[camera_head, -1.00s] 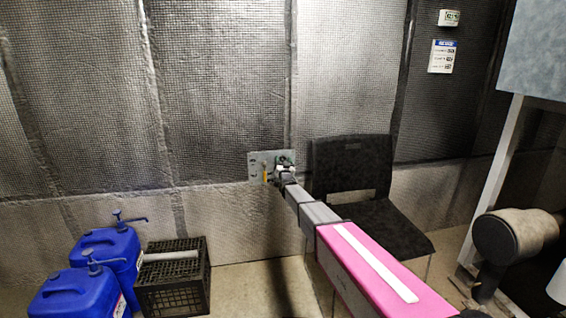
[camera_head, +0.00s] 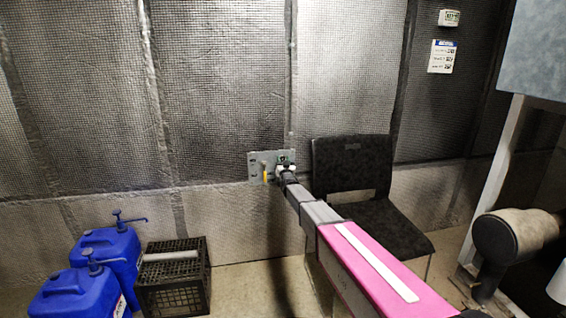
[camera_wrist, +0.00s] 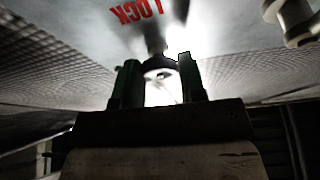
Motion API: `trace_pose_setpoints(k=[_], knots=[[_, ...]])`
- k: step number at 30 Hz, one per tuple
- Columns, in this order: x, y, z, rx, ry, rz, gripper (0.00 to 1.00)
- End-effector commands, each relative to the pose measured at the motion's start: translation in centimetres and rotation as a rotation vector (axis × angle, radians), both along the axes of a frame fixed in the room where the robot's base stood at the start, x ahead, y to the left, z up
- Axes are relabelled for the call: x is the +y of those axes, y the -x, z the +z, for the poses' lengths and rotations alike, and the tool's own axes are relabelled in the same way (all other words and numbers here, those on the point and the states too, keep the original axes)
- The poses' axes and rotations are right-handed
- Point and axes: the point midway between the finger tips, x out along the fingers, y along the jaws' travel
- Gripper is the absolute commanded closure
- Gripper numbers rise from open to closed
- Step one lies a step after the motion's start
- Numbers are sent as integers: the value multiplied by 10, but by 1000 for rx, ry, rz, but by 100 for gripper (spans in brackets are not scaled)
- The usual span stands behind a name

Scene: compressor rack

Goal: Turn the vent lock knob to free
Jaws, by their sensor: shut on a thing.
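A grey panel (camera_head: 256,159) is fixed to the wall in the head view, with a small yellow part (camera_head: 265,173) on its left half. My gripper (camera_head: 284,168) is at the panel's right half. In the wrist view my gripper (camera_wrist: 162,85) has its two green-edged fingers on either side of a dark, rounded knob (camera_wrist: 155,64), shut on it. Red lettering reading LOCK (camera_wrist: 137,12) shows upside down on the panel face beyond the knob. The knob's far side and its exact pointing direction are hidden or too dark to tell.
A black chair (camera_head: 352,165) stands right of the panel, close to my arm. Blue jugs with pumps (camera_head: 107,245) and a black crate (camera_head: 172,290) are on the floor at left. A pale cylindrical fitting (camera_wrist: 293,18) shows at upper right in the wrist view.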

Motion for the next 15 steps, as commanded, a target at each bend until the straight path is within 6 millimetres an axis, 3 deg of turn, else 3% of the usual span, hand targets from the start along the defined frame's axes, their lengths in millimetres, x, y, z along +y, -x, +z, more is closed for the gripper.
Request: trace_pose_setpoints(k=[15], knots=[[-2, 0, 0, -127, 445, 0, 86]])
